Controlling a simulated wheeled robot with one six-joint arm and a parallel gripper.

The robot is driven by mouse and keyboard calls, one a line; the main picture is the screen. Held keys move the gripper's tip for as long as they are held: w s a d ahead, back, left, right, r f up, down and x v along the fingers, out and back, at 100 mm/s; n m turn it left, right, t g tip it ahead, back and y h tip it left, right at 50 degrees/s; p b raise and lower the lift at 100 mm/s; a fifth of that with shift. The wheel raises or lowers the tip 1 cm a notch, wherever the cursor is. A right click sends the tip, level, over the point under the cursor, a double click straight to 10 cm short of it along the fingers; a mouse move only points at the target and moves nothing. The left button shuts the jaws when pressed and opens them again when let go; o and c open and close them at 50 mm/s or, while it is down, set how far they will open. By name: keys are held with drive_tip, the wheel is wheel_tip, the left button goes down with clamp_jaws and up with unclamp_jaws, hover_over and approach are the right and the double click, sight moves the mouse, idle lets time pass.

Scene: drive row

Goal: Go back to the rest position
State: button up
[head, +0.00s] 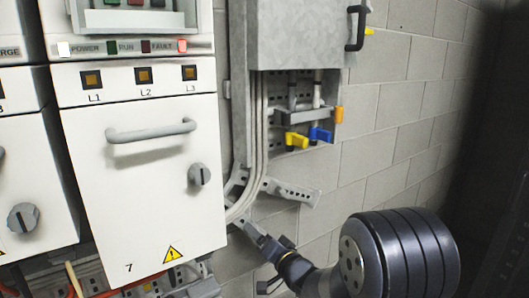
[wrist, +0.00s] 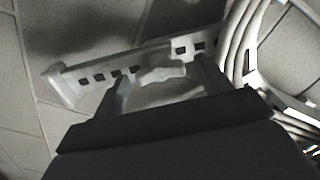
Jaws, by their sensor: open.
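My gripper (head: 266,240) is low in the middle of the head view, in front of the block wall and just right of the white drive cabinet numbered 7 (head: 140,190). In the wrist view my gripper (wrist: 165,72) shows two fingers spread apart, with no held object visible between them. A pale slotted bracket (wrist: 95,75) lies beyond the fingertips there; I cannot tell whether they touch it. A similar slotted bracket (head: 292,191) shows in the head view, above my gripper.
Grey cables (head: 255,130) run down the wall and bend toward the cabinet's lower right. A grey metal box (head: 297,35) hangs above yellow (head: 297,140) and blue (head: 320,135) valve-like handles. The cabinet has a bar handle (head: 150,131) and a knob (head: 199,175). Bare wall (head: 400,120) lies at right.

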drive_tip(key=b+v, duration=0.2)
drive_tip(key=v, duration=0.9)
drive_tip(key=p+x, duration=0.2)
drive_tip(key=x, duration=0.9)
drive_tip(key=shift+s+d+n+b, duration=0.4)
drive_tip(key=shift+s+n+b, duration=0.25)
drive_tip(key=shift+n, duration=2.2)
drive_tip(key=shift+s+d+n+b, duration=0.35)
drive_tip(key=shift+s+n+b, duration=0.35)
drive_tip(key=shift+n, duration=2.2)
drive_tip(key=shift+s+d+n+b, duration=0.4)
drive_tip(key=shift+s+n+b, duration=0.25)
drive_tip(key=shift+n, duration=2.2)
